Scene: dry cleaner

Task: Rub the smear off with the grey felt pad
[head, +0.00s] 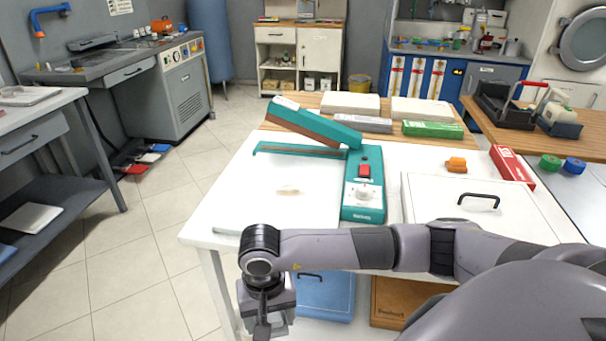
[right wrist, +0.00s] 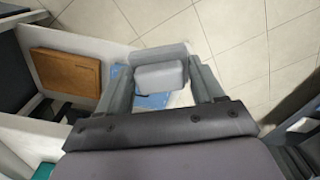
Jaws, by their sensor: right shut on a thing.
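A faint brownish smear (head: 289,191) lies on the white board (head: 250,212) on the left part of the table, in front of the teal sealer (head: 364,200). My right gripper (head: 266,322) hangs down just off the table's front edge, below and left of the smear. In the right wrist view my right gripper (right wrist: 178,85) is shut on the grey felt pad (right wrist: 160,77), which sits between its fingers. In the head view I cannot clearly make out the pad. The smear is not in the right wrist view. My left gripper is in neither view.
The sealer's raised teal arm (head: 318,125) stands behind the smear. A white lid with a black handle (head: 478,201) and an orange block (head: 456,164) lie to the right. Below the tabletop are a blue case (head: 325,297) and a brown case (head: 400,297).

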